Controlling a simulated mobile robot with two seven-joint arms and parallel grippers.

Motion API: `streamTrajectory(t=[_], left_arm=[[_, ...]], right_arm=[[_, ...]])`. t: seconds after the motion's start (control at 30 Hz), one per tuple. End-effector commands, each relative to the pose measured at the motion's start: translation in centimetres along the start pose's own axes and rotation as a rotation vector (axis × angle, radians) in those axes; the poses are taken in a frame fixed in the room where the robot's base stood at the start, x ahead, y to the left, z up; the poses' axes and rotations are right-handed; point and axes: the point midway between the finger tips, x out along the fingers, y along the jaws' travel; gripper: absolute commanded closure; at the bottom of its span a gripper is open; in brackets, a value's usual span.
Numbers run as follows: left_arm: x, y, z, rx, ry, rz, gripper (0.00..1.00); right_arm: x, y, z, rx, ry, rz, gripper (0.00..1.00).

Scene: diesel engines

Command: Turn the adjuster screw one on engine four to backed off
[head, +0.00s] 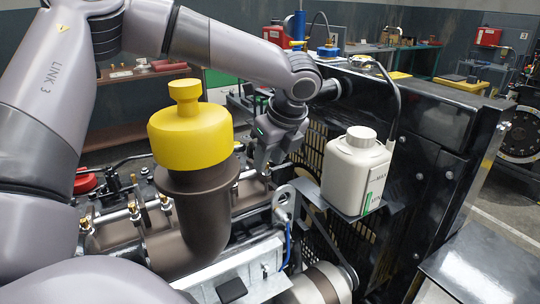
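The engine (105,235) fills the lower middle of the head view. Several small brass-tipped fittings stand along its top, among them one at the left (84,226) and one nearer the middle (165,202). I cannot tell which of them is adjuster screw one, or how far any is turned. My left gripper (266,170) points down over the far right end of this row, behind the yellow-capped pipe. Its fingertips are small and partly merge with the engine parts, so contact and opening are unclear. My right gripper is out of view.
A dark elbow pipe (180,235) with a yellow cap (190,130) rises in front, hiding part of the row. A white reservoir bottle (357,170) stands right of my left gripper, beside the black radiator frame (430,140). Workbenches (125,75) stand behind.

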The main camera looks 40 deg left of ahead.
Motion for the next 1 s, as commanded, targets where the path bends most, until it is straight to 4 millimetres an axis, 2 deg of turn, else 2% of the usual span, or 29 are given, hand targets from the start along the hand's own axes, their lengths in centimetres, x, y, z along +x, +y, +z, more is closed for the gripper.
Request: streamTrajectory(t=[0.13, 0.17, 0.2, 0.27, 0.3, 0.67, 1.0], left_arm=[[0.02, 0.0, 0.0, 0.0, 0.0, 0.0, 0.62], [0.01, 0.0, 0.01, 0.0, 0.0, 0.0, 0.65], [0.01, 0.0, 0.01, 0.0, 0.0, 0.0, 0.78], [0.0, 0.0, 0.01, -0.001, 0.0, -0.001, 0.97], [-0.01, 0.0, 0.01, -0.001, 0.0, 0.0, 1.0], [-0.04, -0.07, 0.02, -0.032, 0.0, 0.012, 1.0], [-0.05, -0.37, 0.08, -0.228, -0.001, 0.094, 1.0]], right_arm=[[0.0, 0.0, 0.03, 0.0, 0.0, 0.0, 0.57], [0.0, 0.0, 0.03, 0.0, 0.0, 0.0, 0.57], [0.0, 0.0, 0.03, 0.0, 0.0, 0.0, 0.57], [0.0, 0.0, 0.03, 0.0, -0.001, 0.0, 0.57], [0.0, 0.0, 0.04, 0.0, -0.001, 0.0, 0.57], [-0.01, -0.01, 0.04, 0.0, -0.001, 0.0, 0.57], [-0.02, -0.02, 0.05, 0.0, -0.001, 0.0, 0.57]])
